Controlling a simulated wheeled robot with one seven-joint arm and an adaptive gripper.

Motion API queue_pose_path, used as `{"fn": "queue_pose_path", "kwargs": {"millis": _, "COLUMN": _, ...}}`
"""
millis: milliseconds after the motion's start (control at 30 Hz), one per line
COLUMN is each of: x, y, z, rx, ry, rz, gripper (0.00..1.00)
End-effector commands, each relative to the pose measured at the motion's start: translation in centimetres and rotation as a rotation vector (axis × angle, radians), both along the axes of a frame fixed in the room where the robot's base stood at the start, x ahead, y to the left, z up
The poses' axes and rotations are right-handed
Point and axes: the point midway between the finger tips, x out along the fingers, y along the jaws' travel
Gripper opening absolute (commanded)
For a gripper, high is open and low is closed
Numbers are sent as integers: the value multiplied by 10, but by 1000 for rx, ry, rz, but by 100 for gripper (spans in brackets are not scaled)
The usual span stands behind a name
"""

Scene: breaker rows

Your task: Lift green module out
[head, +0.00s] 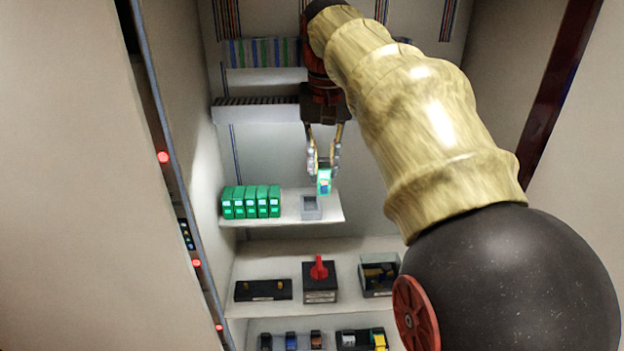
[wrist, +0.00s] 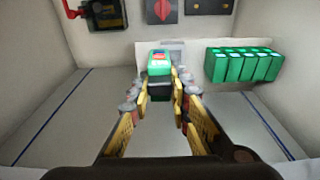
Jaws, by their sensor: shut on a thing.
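The green module (head: 324,182) is held between the fingertips of my gripper (head: 323,165), above the right part of a white shelf. It has a pale blue and red face. In the wrist view the green module (wrist: 159,63) sits between the two fingertips of my gripper (wrist: 158,93), with a dark lower part. A grey open socket (head: 311,208) stands on the shelf just below the module, and the module appears clear of it. In the wrist view the socket shows only partly behind the module.
A row of several green modules (head: 251,202) stands on the shelf (head: 290,219) to the left; the row also shows in the wrist view (wrist: 242,66). Below are a black box with a red knob (head: 319,280) and a dark bin (head: 378,275). Cabinet walls close in both sides.

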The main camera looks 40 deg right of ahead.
Motion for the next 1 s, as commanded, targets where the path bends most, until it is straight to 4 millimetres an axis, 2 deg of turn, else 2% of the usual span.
{"fn": "queue_pose_path", "kwargs": {"millis": 100, "x": -22, "y": -4, "z": 23, "rx": -2, "ry": -3, "rz": -4, "gripper": 0}}
{"fn": "queue_pose_path", "kwargs": {"millis": 300, "x": -66, "y": -9, "z": 41, "rx": -2, "ry": -2, "rz": -4, "gripper": 0}}
{"fn": "queue_pose_path", "kwargs": {"millis": 500, "x": -93, "y": -13, "z": 53, "rx": -1, "ry": 0, "rz": -2, "gripper": 0}}
{"fn": "queue_pose_path", "kwargs": {"millis": 700, "x": -103, "y": -14, "z": 60, "rx": -1, "ry": -1, "rz": 0, "gripper": 0}}
{"fn": "queue_pose_path", "kwargs": {"millis": 1000, "x": -104, "y": -14, "z": 72, "rx": 0, "ry": 0, "rz": 1, "gripper": 0}}
